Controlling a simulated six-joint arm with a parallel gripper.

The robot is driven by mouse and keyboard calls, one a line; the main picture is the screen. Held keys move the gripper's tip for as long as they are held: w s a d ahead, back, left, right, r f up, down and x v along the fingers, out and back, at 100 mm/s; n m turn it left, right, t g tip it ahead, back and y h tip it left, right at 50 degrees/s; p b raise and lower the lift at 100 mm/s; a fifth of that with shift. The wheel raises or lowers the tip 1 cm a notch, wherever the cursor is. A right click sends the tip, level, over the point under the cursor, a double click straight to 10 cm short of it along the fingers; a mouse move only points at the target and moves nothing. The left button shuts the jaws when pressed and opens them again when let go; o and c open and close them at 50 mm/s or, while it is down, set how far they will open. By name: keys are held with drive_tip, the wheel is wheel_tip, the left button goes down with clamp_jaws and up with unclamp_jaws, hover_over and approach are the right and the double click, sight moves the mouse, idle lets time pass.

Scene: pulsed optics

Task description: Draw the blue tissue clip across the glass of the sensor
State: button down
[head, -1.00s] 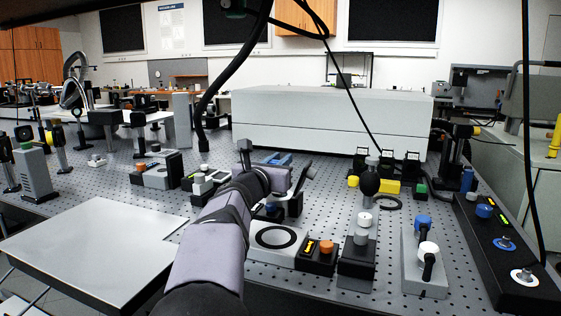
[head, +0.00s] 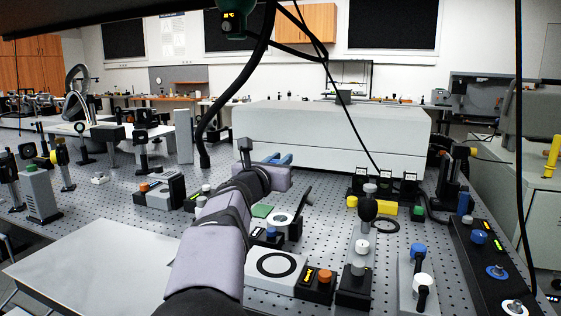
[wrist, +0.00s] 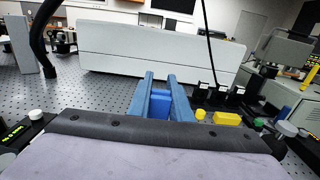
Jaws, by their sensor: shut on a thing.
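My gripper (head: 280,159) is raised above the perforated bench, with its blue fingers pointing away from me. In the wrist view my gripper (wrist: 160,76) is shut on the blue tissue clip (wrist: 160,103), a blue block between the two fingers. The clip cannot be told apart from the fingers in the head view. A small device with a pale round face (head: 282,220) stands below and nearer than my gripper, partly hidden by my arm. It may be the sensor, but I cannot tell for sure. The clip is clear of it.
A green pad (head: 262,211) lies beside the device. A white plate with a black ring (head: 256,283) and knobbed boxes stand nearer. A long pale housing (head: 330,140) spans the back. A yellow block (head: 379,208) and dark posts stand to the right. Cables hang from above.

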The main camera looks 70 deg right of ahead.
wheel_tip(320, 180, down, 6)
drive_tip(key=s+b, duration=0.2)
drive_tip(key=b, duration=0.1)
drive_tip(key=shift+s+f+b, duration=0.25)
drive_tip(key=shift+s+b, duration=0.05)
idle(1.0)
drive_tip(key=shift+f+b, duration=0.3)
drive_tip(key=shift+b, duration=0.05)
idle(2.5)
drive_tip(key=shift+w+b, duration=0.55)
drive_tip(key=shift+w, duration=0.8)
idle(1.9)
